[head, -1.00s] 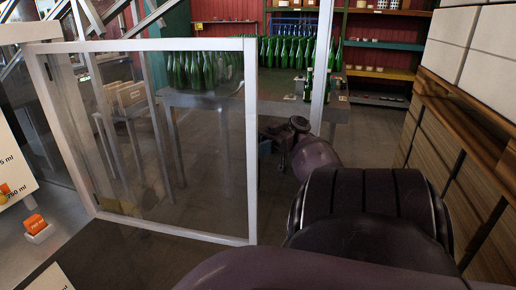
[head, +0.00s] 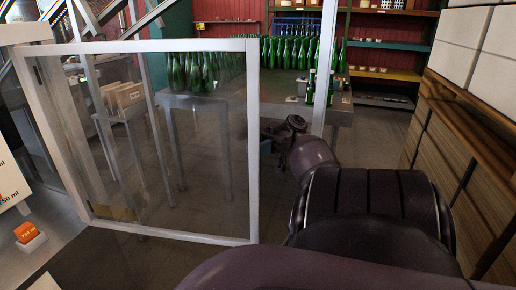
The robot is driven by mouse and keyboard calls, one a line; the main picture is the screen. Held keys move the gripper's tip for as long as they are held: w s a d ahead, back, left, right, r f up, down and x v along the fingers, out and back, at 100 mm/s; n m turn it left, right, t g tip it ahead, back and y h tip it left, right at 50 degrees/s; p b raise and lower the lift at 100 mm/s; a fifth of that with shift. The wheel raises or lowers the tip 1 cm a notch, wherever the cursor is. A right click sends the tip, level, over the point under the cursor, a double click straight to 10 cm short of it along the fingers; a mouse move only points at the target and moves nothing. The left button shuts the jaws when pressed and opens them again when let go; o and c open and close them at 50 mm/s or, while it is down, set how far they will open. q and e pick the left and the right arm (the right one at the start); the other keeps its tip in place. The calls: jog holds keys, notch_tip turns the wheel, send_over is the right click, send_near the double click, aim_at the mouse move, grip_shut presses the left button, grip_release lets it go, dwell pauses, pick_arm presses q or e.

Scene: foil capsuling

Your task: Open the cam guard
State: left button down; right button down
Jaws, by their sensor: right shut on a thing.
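The cam guard (head: 251,190) is a clear panel in a pale metal frame. It stands upright across the left and middle of the head view, swung out at an angle, with open floor seen through it. My right gripper (head: 266,138) is at the free right edge of the frame, about halfway up. It is shut on the guard there; its fingertips and the exact grip point are small, dark and partly hidden by my wrist. My left gripper is not in view.
A table (head: 343,116) with green bottles (head: 290,52) stands behind the guard. A pale upright post (head: 325,70) rises right of the gripper. Stacked boxes (head: 455,140) line the right side. An orange block (head: 28,233) sits at lower left. Floor between table and boxes is clear.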

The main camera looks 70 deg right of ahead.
jog(key=c, duration=1.1)
grip_release()
jog(key=shift+w, duration=0.15)
jog(key=shift+o, duration=0.2)
jog(key=shift+d, duration=0.1)
jog(key=b+v, duration=0.3)
jog(key=v, duration=0.7)
jog(key=shift+d, duration=0.25)
